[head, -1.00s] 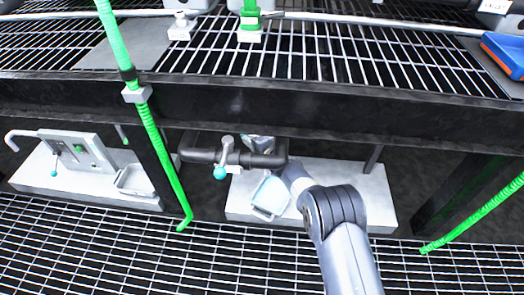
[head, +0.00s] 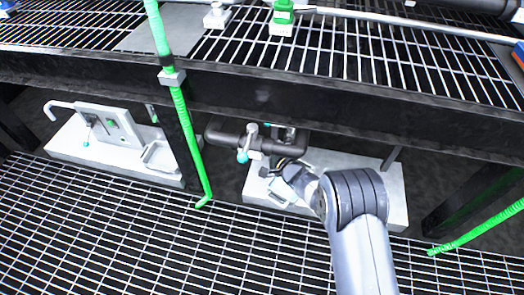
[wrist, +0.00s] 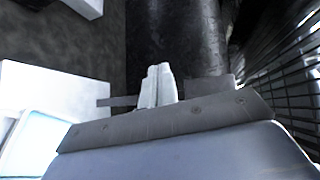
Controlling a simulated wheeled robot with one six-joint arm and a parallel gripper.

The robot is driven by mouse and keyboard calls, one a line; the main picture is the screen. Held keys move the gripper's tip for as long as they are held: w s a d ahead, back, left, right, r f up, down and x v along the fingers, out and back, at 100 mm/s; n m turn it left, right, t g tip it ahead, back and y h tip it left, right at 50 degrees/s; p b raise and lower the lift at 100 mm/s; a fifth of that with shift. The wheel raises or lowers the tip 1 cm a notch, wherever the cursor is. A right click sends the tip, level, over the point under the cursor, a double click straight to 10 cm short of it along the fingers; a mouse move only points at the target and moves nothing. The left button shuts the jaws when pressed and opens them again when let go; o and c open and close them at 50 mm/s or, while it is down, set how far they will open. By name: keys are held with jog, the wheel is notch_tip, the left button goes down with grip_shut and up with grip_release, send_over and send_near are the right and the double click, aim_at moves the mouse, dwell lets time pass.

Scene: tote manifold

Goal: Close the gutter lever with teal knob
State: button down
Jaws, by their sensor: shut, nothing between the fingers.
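A grey lever (head: 249,140) with a teal knob (head: 242,157) stands on the front of a dark pipe (head: 225,138) under the black beam in the head view. The lever points down, slightly left, with the knob at its lower end. My gripper (wrist: 157,85) is shut and empty in the wrist view, its two pale fingertips together. A dark pipe-like surface (wrist: 175,35) lies beyond the fingertips. In the head view my wrist is to the right of and below the lever; the fingertips cannot be made out there. The lever and knob do not show in the wrist view.
A green hose (head: 185,125) hangs left of the pipe. The black beam (head: 330,100) runs above. A pale tray (head: 265,192) lies below the pipe. Floor grating in front is clear.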

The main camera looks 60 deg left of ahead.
jog(key=s+d, duration=0.1)
jog(key=s+d+p, duration=0.1)
jog(key=d, duration=0.1)
jog(key=shift+s+d+r, duration=0.15)
jog(key=shift+s+r, duration=0.1)
jog(key=shift+r, duration=0.15)
dwell(0.5)
